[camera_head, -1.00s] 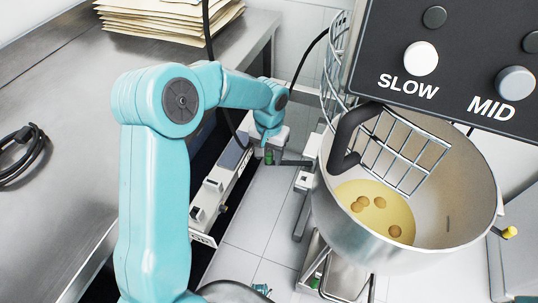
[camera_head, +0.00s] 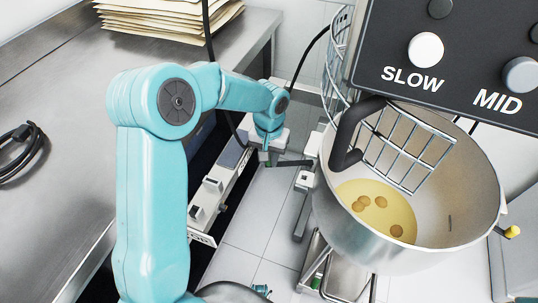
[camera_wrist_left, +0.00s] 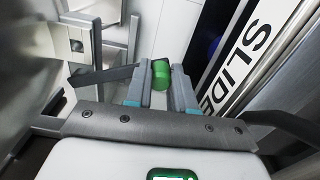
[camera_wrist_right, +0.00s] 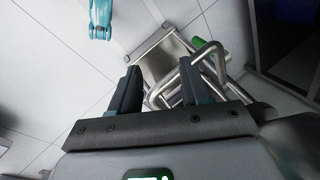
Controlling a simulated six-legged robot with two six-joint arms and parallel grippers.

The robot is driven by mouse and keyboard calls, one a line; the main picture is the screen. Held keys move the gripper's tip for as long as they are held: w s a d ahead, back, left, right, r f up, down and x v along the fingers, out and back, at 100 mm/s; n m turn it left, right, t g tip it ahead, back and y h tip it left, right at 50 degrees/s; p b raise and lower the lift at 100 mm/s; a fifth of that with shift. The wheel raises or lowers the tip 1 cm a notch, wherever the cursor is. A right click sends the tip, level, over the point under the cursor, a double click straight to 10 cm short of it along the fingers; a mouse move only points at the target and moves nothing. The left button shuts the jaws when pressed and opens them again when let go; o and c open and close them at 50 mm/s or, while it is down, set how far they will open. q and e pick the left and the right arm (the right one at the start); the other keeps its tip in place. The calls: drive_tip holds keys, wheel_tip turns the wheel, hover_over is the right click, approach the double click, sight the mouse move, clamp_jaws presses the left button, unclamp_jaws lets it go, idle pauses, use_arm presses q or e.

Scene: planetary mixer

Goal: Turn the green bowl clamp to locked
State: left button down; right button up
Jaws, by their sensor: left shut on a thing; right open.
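The green bowl clamp is a dark lever with a green grip (camera_wrist_left: 162,74), seen in the left wrist view. My left gripper (camera_wrist_left: 162,88) is shut on that grip, with a finger on each side. In the head view, my left gripper (camera_head: 268,155) is at the mixer's left side, and the dark lever (camera_head: 293,163) runs from it toward the bowl mount. The steel bowl (camera_head: 345,222) sits upright under the mixer head. My right gripper (camera_wrist_right: 160,88) is open and empty in its wrist view, near bent metal tubing (camera_wrist_right: 205,70). The right gripper is not seen in the head view.
The control panel (camera_head: 455,60) with SLOW and MID buttons overhangs the bowl. A steel counter (camera_head: 65,190) with stacked folders (camera_head: 170,18) lies left.

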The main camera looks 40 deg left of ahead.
use_arm(q)
drive_tip(key=shift+s+d+n+b, duration=0.85)
drive_tip(key=shift+d+n, duration=0.2)
drive_tip(key=shift+n, duration=0.25)
drive_tip(key=shift+s+d+n+b, duration=0.75)
drive_tip(key=shift+d+n+b, duration=0.2)
drive_tip(key=shift+n, duration=0.35)
drive_tip(key=c, duration=1)
unclamp_jaws()
drive_tip(key=shift+d, duration=0.1)
drive_tip(key=shift+o, duration=0.2)
wheel_tip(320, 180, up, 16)
drive_tip(key=p, duration=0.3)
drive_tip(key=shift+r, duration=0.2)
